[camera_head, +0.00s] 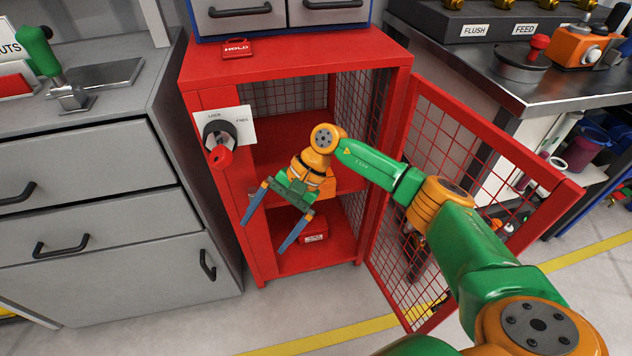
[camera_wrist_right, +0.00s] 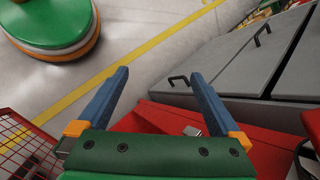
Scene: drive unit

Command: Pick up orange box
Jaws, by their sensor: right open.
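An orange box-shaped unit (camera_head: 578,45) with a grey knob sits on the metal bench at the top right; it is the only orange box-like thing I make out, apart from my arm. A small red box (camera_head: 303,238) with a white label lies on the floor of the open red cabinet (camera_head: 262,68). My right gripper (camera_head: 263,237) is in front of the cabinet opening, left of the red box, with its blue fingers spread and nothing between them. The right wrist view also shows the open fingers (camera_wrist_right: 158,75). My left gripper is not in view.
The red mesh door (camera_head: 480,170) stands open to the right, close to my right arm. A knob switch (camera_head: 220,135) sticks out at the cabinet's left front. Grey drawers (camera_head: 95,215) stand left. A red HOLD item (camera_head: 238,48) lies on the cabinet top.

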